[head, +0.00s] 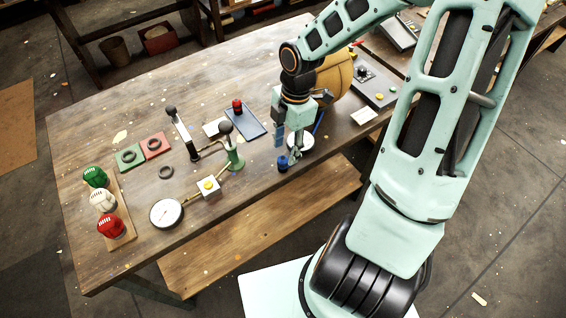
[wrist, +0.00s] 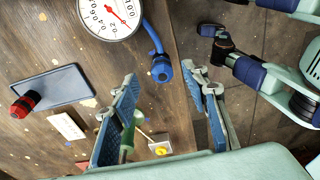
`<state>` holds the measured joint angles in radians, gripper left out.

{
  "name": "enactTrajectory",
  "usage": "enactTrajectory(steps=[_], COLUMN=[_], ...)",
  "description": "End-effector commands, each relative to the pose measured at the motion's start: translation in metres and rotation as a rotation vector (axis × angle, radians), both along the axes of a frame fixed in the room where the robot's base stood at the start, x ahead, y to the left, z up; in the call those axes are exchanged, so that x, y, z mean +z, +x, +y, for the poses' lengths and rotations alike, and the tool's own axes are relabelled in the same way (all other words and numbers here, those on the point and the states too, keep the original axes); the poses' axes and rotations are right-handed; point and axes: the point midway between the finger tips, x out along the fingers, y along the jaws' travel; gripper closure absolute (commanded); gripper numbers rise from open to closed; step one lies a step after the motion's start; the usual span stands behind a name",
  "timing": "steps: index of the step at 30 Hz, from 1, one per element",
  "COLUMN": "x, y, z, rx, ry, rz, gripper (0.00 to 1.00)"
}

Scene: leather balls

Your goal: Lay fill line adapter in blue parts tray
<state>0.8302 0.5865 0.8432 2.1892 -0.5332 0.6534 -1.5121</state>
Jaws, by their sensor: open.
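The blue parts tray (head: 251,127) lies flat on the bench; its bare surface also shows in the wrist view (wrist: 65,86). A red-and-black fitting (head: 237,106) is at one end of the tray, and it also shows in the wrist view (wrist: 25,104). A dark blue fitting (head: 282,163) is near the bench's front edge; in the wrist view (wrist: 161,69) it joins a blue hose. Which fitting is the fill line adapter cannot be told. My gripper (head: 287,149) is open just above the blue fitting, which appears between its fingertips (wrist: 159,76).
A white dial gauge (wrist: 108,16) stands by the blue hose (wrist: 152,36). A green-based lever (head: 233,155) and a small box with a yellow button (head: 208,187) stand left of my gripper. Bare bench lies around the tray's front side.

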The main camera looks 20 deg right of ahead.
Motion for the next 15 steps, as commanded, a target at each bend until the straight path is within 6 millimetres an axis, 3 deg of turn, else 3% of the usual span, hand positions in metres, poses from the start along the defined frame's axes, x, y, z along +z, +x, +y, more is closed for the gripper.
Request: enactTrajectory(steps=[10, 15], x=[-0.044, -0.053], y=[-0.006, -0.006], z=[0.011, 0.011], rx=[-0.001, -0.003], ry=[0.001, -0.001], rz=[0.005, 0.002], gripper=[0.58, 0.58])
